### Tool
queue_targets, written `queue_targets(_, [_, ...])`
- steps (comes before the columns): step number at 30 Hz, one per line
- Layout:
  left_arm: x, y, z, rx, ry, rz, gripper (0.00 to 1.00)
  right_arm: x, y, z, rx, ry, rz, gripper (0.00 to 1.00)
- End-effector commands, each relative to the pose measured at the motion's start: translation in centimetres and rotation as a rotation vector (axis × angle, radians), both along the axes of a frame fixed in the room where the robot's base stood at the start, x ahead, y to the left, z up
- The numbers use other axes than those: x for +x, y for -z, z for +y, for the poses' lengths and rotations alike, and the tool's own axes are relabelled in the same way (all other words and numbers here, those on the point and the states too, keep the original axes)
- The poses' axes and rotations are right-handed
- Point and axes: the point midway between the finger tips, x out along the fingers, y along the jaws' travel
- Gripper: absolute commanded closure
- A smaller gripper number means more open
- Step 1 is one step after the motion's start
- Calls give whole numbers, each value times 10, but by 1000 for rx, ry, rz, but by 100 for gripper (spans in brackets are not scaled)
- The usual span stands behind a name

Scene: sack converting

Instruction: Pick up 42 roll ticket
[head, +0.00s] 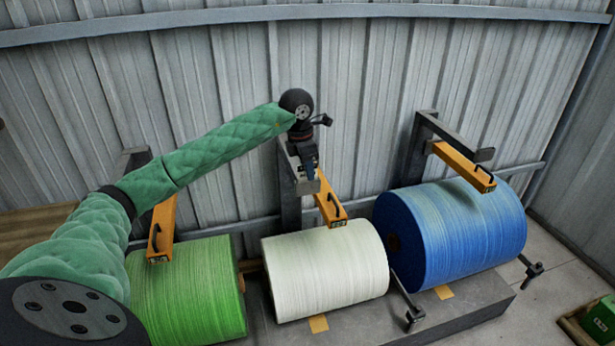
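My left arm reaches in from the left, and its gripper (309,172) points down above the white roll (325,270), close to the grey bracket post behind it. The fingers are small and dark, so I cannot tell whether they are open or hold anything. A small yellow-orange ticket-like piece (318,324) lies on the grey stand in front of the white roll. Another such piece (444,292) lies below the blue roll (455,232). I cannot read a 42 on either. My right gripper is not in view.
A green roll (188,292) lies at left, partly behind my arm. Orange bars (161,230) with small labels hang over the rolls, including one beside my gripper (328,205). Dark rods stick out from the grey stand (480,308). A green box (600,322) sits bottom right.

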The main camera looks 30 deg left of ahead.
Motion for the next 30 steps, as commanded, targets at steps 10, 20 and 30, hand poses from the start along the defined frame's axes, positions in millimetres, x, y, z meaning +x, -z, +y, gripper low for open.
queue_targets(10, [0,1,0,0,0,0,94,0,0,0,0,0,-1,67])
queue_targets(20, [0,1,0,0,0,0,100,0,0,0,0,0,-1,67])
queue_targets(30, [-3,-34,21,1,-8,-2,100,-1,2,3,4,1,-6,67])
